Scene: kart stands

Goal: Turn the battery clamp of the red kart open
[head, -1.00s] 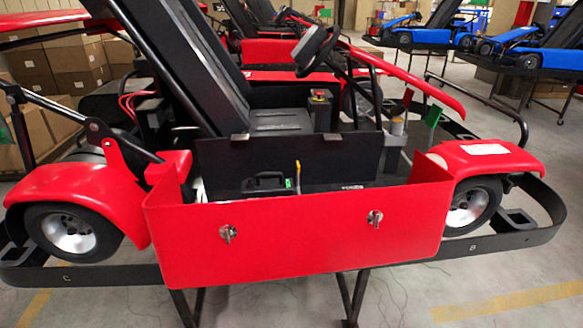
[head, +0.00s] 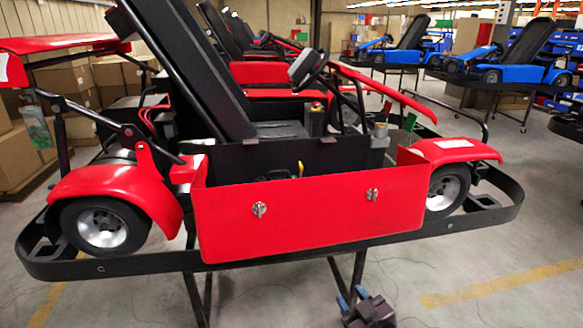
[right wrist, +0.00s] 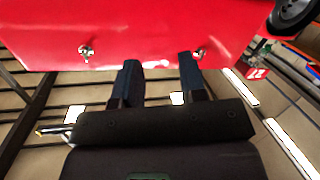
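The red kart (head: 120,190) stands on a dark frame, with its red side panel (head: 310,215) facing me. The panel bears two silver latches, one on the left (head: 259,209) and one on the right (head: 372,195); both also show in the right wrist view (right wrist: 86,51) (right wrist: 199,53). Behind the panel's top edge, a small yellow piece (head: 300,168) sticks up; I cannot tell whether it is the battery clamp. The battery is mostly hidden. My right gripper (head: 351,297) is open and empty, below the panel, its blue-tipped fingers (right wrist: 160,62) pointing up toward it. My left gripper is out of view.
A black bumper rail (head: 120,268) runs round the kart, and stand legs (head: 197,298) stand beneath it. Cardboard boxes (head: 25,160) are at the left. Blue karts (head: 510,68) stand on racks at the back right. The floor at the right front (head: 470,260) is clear.

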